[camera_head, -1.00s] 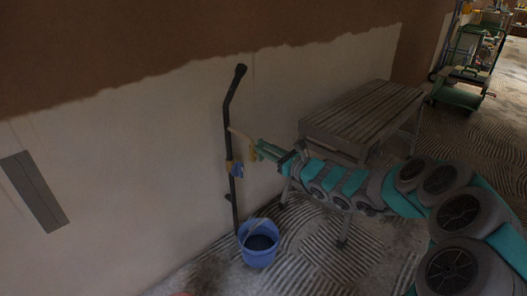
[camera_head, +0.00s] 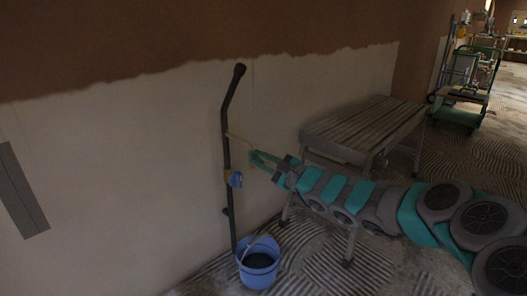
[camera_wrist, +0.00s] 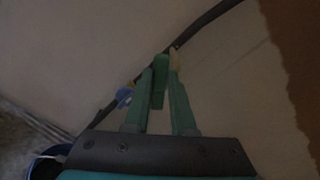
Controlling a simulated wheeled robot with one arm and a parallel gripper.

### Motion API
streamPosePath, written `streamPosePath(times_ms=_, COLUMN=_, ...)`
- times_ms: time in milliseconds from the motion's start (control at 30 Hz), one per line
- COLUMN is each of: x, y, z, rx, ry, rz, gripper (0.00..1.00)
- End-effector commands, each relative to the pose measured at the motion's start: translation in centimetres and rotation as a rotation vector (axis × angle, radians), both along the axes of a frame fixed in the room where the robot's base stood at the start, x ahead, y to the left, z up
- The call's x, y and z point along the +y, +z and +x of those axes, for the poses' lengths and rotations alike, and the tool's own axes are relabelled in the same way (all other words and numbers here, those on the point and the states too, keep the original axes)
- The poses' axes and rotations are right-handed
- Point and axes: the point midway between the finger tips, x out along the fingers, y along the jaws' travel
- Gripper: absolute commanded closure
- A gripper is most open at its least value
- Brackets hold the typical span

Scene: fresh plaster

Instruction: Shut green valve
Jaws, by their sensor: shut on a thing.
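A dark pipe (camera_head: 226,160) stands upright against the wall, bent near its top. It crosses the top of the wrist view (camera_wrist: 205,22). A green bar-like piece (camera_wrist: 158,88), apparently the green valve's lever, lies between the fingers of my gripper (camera_wrist: 160,78) in the wrist view. My gripper (camera_head: 259,160) is shut on it, just right of the pipe. A beige lever (camera_head: 239,138) reaches from the pipe toward my upper finger; whether they touch is unclear. A blue valve part (camera_head: 235,180) sits lower on the pipe. The green valve's body is hidden or too dark to tell.
A blue bucket (camera_head: 259,264) stands on the ridged floor below the pipe. A slatted bench (camera_head: 365,125) stands right of my gripper, close behind my arm. A green trolley (camera_head: 465,95) is far right. A grey strip (camera_head: 20,190) is on the left wall.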

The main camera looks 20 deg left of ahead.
Motion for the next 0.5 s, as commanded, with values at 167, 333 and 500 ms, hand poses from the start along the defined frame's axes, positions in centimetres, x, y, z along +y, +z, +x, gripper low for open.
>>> streamPosePath(times_ms=167, x=0.1, y=0.1, z=-0.2, rx=-0.035, ry=0.003, rz=-0.010, gripper=1.00)
streamPosePath(times_ms=333, x=0.3, y=-0.6, z=-0.5, rx=-0.200, ry=0.002, rz=-0.079, gripper=1.00)
streamPosePath(times_ms=500, x=0.5, y=-1.3, z=-0.9, rx=-0.381, ry=0.003, rz=-0.151, gripper=1.00)
